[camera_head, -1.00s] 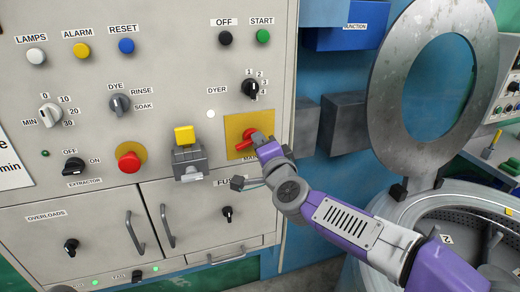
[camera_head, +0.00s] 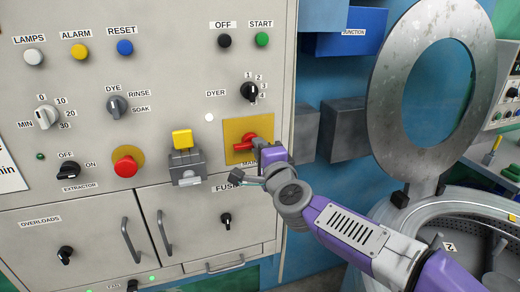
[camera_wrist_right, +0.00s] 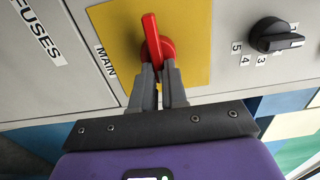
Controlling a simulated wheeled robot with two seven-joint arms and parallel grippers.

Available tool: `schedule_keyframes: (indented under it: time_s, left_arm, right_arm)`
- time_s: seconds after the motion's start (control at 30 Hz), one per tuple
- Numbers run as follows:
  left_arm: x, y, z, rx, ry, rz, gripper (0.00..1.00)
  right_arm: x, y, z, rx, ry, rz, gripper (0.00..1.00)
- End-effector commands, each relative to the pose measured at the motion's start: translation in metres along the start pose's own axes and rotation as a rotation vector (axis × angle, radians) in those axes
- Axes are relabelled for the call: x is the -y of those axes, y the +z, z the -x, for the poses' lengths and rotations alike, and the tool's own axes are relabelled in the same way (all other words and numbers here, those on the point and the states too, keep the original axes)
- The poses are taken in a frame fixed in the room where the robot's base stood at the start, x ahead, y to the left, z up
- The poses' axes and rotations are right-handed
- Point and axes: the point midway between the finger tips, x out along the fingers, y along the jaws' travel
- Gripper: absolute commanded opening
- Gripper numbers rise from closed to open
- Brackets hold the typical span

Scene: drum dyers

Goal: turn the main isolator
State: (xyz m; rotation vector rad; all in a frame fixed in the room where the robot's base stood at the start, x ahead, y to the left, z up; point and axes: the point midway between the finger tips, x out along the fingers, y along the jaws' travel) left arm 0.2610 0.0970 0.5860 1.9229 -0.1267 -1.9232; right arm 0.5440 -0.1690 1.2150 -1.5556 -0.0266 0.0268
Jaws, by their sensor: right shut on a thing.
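The main isolator is a red rotary handle (camera_head: 241,146) on a yellow plate (camera_head: 233,129) at the lower right of the grey panel. In the right wrist view the red handle (camera_wrist_right: 151,38) stands out from its round red hub, in front of the yellow plate (camera_wrist_right: 195,20). Its bar lies about level in the head view. My right gripper (camera_head: 258,147) reaches it from the right. In the right wrist view its two grey fingers (camera_wrist_right: 159,74) are shut on the hub end of the handle. The fingertips partly hide the hub. My left gripper is not in view.
The dyer selector (camera_head: 250,91) is above the isolator. A grey box with a yellow top (camera_head: 183,138) and a red mushroom button (camera_head: 126,167) are to its left. A drum with a raised round lid (camera_head: 385,110) stands to the right, near my arm.

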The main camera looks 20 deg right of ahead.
Motion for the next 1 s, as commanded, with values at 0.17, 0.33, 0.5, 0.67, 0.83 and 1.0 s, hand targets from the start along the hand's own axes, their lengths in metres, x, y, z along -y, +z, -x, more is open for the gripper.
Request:
schedule_keyframes:
  time_s: [0.17,0.33,0.5,0.67,0.83,1.0]
  left_arm:
    - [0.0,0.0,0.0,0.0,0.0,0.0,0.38]
    - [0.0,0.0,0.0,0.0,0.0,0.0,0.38]
    - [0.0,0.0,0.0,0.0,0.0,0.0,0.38]
    - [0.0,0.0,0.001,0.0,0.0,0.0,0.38]
    - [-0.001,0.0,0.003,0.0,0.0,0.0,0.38]
    - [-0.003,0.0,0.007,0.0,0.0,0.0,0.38]
  right_arm:
    - [-0.001,0.0,0.0,0.0,0.001,-0.004,0.19]
    - [0.0,0.0,0.0,0.0,0.001,-0.002,0.38]
    - [0.0,0.0,0.0,0.0,0.001,-0.001,0.38]
    - [0.001,0.0,0.006,0.0,-0.001,-0.001,0.38]
    - [0.001,0.0,0.03,0.001,-0.001,0.0,0.38]
    - [0.002,0.0,0.057,0.001,-0.002,0.0,0.38]
